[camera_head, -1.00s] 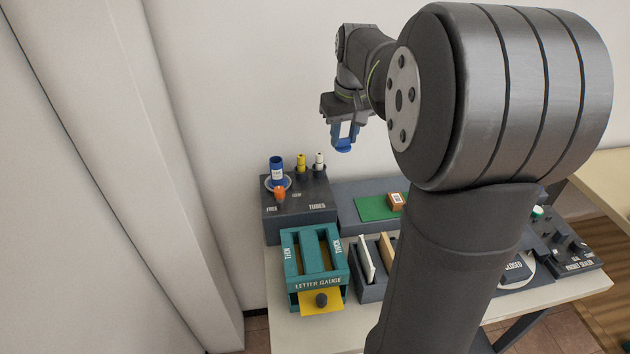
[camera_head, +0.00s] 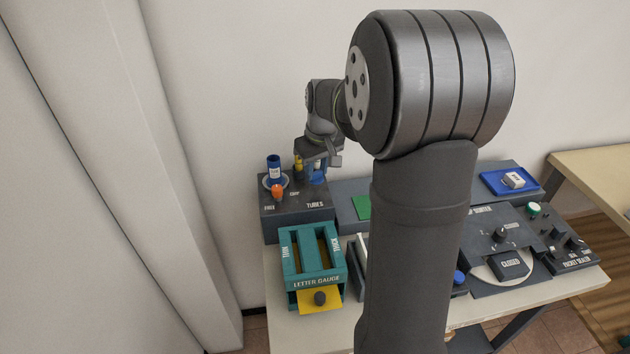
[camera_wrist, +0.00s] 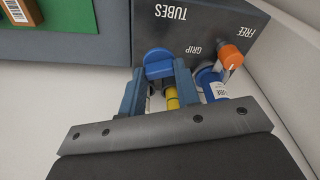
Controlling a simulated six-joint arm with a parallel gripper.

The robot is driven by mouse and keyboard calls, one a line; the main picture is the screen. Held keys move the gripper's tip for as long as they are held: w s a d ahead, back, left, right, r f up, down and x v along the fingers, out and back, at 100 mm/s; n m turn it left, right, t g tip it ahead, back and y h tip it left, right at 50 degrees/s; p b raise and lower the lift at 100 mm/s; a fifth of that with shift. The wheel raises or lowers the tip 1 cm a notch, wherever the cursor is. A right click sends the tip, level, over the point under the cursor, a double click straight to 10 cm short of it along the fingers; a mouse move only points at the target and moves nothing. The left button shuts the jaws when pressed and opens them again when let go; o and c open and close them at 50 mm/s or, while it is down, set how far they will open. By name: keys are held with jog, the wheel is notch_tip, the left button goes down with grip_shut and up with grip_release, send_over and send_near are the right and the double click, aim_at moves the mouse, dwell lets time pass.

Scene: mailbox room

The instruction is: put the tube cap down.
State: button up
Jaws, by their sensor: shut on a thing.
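My gripper (camera_head: 318,172) is low over the right back part of the dark tubes block (camera_head: 290,222). In the wrist view my gripper (camera_wrist: 158,72) is shut on a round blue cap (camera_wrist: 158,54), held between its two blue fingers. The cap lies over or against the block's top near the word TUBES; I cannot tell whether it touches. A blue tube with a white label (camera_head: 275,170) stands upright at the block's left, beside an orange knob (camera_head: 278,191). A yellow-topped tube (camera_head: 298,168) stands close beside my gripper. The white-topped tube is mostly hidden.
The teal letter gauge (camera_head: 313,262) stands in front of the block. A green mat (camera_head: 362,207) lies to the right, partly behind my arm. Further right are a blue tray (camera_head: 494,183) and the packet sealer (camera_head: 570,245). The wall is close behind.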

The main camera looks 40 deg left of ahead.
aim_at(315, 179)
jog(key=shift+a+f, duration=0.2)
jog(key=shift+f, duration=1.95)
jog(key=shift+f, duration=0.1)
jog(key=o, duration=0.9)
jog(key=r, duration=0.4)
jog(key=d+r, duration=0.1)
jog(key=r, duration=0.7)
jog(key=shift+s+d+r, duration=0.1)
jog(key=shift+s+d, duration=0.25)
jog(key=shift+s, duration=0.05)
